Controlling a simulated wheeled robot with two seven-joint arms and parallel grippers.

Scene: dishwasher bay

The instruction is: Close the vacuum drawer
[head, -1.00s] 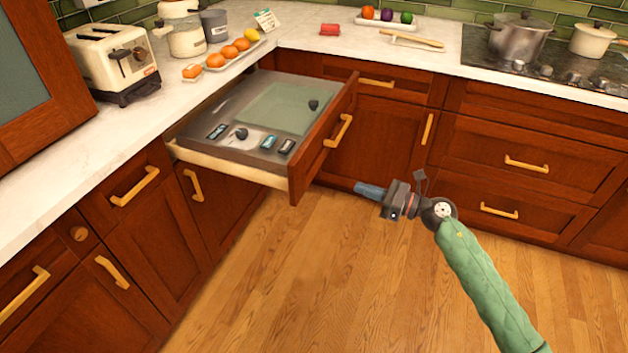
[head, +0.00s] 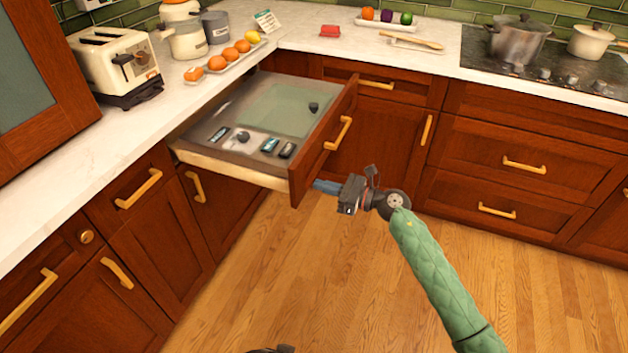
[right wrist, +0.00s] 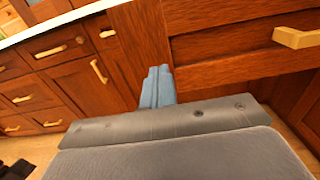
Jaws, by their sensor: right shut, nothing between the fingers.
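The vacuum drawer (head: 318,150) is pulled out from the left counter, with a wood front, a brass handle (head: 338,132) and a grey top holding a pale green panel (head: 275,108). My right gripper (head: 318,186) is shut and empty, its blue fingertips at the lower part of the drawer front's outer face. In the right wrist view the fingers (right wrist: 157,88) point at the wood drawer front (right wrist: 220,65), left of its handle (right wrist: 300,38). They look very close to it or touching; I cannot tell which.
A stove (head: 560,75) with pots is at the back right. The wood floor (head: 260,270) in front is clear.

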